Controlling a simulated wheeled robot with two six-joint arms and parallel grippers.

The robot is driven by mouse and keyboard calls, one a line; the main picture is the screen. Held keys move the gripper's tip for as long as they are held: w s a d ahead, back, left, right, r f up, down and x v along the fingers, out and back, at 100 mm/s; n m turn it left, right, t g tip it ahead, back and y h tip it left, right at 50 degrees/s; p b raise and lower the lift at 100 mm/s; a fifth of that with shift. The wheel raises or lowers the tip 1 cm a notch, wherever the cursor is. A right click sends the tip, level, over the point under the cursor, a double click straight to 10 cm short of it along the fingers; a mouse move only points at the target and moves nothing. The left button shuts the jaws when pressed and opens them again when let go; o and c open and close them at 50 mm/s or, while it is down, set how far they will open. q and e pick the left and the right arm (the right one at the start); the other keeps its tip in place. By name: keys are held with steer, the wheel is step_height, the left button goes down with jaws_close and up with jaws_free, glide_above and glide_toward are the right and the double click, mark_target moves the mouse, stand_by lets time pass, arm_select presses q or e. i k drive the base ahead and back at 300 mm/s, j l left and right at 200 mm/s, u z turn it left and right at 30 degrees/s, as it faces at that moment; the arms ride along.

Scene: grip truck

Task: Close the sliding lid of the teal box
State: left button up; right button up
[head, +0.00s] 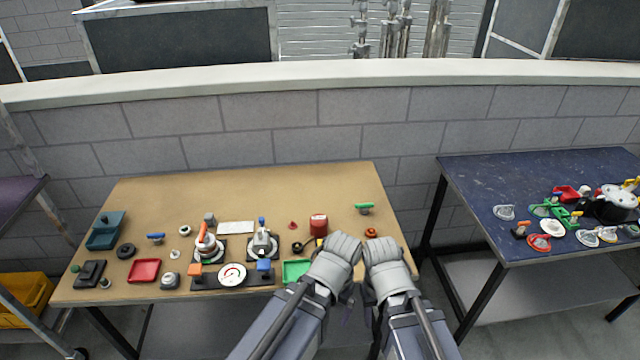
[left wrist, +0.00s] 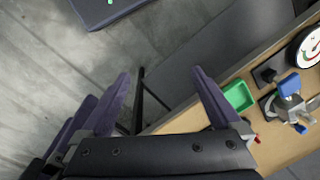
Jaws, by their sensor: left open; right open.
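The teal box (head: 101,242) lies at the far left of the wooden table in the head view. Its teal lid (head: 110,218), with a small dark knob, is slid toward the back, and the front part of the box is uncovered. My left gripper (left wrist: 162,75) shows in the left wrist view with its two purple-grey fingers wide apart and nothing between them. My right gripper (head: 370,308) is at the table's front right edge in the head view, largely hidden by my arms. Both grippers are far to the right of the box.
Between box and arms stand a black puck (head: 126,251), a red tray (head: 144,270), a white dial (head: 232,274), a clamp device (head: 263,242) and a green tray (head: 296,270). A red can (head: 318,226) stands near my arms. The table's back strip is clear. A blue table (head: 470,190) stands right.

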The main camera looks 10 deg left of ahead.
mark_target(113, 219)
steer(key=u, duration=1.75)
steer(key=i+j, duration=0.1)
steer(key=i, duration=0.8)
